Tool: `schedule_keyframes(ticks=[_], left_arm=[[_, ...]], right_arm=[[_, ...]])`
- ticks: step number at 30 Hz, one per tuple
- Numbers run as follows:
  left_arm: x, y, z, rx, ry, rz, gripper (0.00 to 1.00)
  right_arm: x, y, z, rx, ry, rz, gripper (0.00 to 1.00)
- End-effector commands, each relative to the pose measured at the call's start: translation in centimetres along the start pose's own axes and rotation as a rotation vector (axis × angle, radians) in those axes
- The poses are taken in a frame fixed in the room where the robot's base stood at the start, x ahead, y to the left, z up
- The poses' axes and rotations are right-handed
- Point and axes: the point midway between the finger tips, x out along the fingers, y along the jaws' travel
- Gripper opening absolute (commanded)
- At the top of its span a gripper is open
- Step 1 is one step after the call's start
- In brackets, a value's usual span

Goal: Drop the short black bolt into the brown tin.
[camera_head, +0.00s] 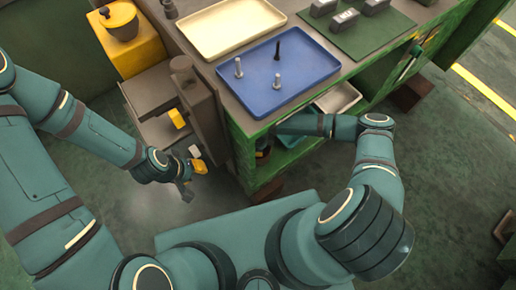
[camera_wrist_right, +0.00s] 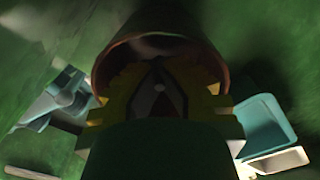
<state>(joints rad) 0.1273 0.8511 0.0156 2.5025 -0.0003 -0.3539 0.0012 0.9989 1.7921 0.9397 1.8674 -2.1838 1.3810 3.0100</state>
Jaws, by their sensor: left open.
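A black bolt (camera_head: 277,50) stands upright in the blue tray (camera_head: 297,87) on the bench in the head view. A brown round tin (camera_wrist_right: 160,42) with its mouth facing the camera fills the upper middle of the right wrist view. The yellow fingers of my right gripper (camera_wrist_right: 162,100) are at its rim; their grip is unclear. In the head view my right arm reaches into the shelf below the tray, and its gripper is hidden there. My left gripper (camera_head: 193,172) is open and empty, left of the bench and well below the blue tray.
Two silver bolts (camera_head: 238,68) (camera_head: 277,82) stand in the blue tray. A cream tray (camera_head: 229,27) lies behind it, and a green mat (camera_head: 357,35) with metal blocks is at right. A grey machine (camera_head: 200,105) stands between my left gripper and the bench. The green bench edge overhangs the shelf.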

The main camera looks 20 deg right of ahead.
Motion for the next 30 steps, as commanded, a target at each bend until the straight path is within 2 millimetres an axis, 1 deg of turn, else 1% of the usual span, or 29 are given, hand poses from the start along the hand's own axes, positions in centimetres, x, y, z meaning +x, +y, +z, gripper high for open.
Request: schedule_keyframes(ticks=[10,14,15,16,17,26,29,30], left_arm=[[0.2,-0.1,0.0,0.000,0.001,0.000,0.34],[0.2,-0.1,0.0,0.000,0.001,0.000,0.34],[0.2,-0.1,0.0,0.000,0.001,0.000,0.34],[0.2,-0.1,0.0,0.000,0.001,0.000,0.34],[0.2,-0.1,0.0,0.000,0.001,0.000,0.34],[0.1,-0.1,0.0,0.000,0.001,0.000,0.34],[0.0,0.0,0.0,0.000,0.000,0.000,0.34],[-0.1,0.0,0.0,0.000,0.000,0.000,0.34]], right_arm=[[1.0,0.0,0.0,-0.001,0.001,0.000,0.00],[1.1,0.0,0.0,-0.001,0.001,0.000,0.00],[1.1,0.0,0.0,-0.001,0.001,0.000,0.16],[1.1,0.0,0.0,-0.001,0.001,0.000,0.26],[1.1,0.0,0.0,-0.001,0.001,0.000,0.34],[0.9,0.0,0.0,0.000,0.000,0.000,0.34],[0.1,0.0,0.0,0.000,-0.001,-0.001,0.34],[-0.4,0.0,0.0,0.000,-0.002,-0.001,0.34]])
